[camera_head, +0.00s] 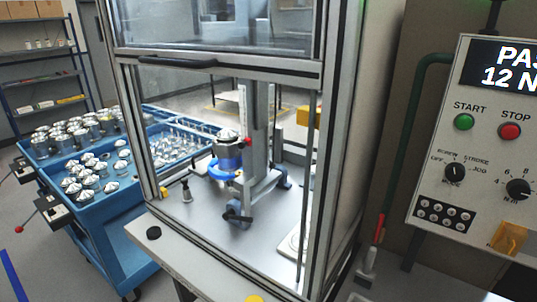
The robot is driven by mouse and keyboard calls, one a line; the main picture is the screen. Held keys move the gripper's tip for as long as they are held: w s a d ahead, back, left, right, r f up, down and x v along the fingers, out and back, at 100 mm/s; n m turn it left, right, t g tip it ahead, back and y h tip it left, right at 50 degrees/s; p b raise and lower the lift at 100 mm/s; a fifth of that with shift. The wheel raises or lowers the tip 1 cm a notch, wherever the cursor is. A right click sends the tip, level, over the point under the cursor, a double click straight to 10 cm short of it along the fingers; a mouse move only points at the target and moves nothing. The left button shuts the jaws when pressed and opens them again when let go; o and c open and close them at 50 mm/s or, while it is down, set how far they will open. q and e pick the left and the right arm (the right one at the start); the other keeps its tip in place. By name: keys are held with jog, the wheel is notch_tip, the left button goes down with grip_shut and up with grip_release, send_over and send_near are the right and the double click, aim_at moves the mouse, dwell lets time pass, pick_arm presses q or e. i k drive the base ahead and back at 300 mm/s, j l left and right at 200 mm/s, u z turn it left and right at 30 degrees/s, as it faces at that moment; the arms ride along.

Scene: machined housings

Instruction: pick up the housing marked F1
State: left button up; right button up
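Several silver metal housings (88,181) stand on the blue cart (120,204) at the left, with more in its far left section (70,135). A further silver housing (228,139) sits on a blue round fixture (227,160) inside the framed machine in the middle. No marking can be read on any housing at this size, so I cannot tell which one is marked F1. Neither of my grippers is in view.
The machine's frame, with a dark handle (178,62), encloses the fixture. A control panel (470,150) with green START and red STOP buttons stands at the right; its display is cut off. Shelving (40,60) stands far left. Grey floor shows left of the cart.

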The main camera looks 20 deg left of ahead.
aim_at(228, 156)
jog(key=j+z, duration=0.45)
jog(key=j, duration=0.2)
jog(key=j+z, duration=0.45)
jog(key=j, duration=0.2)
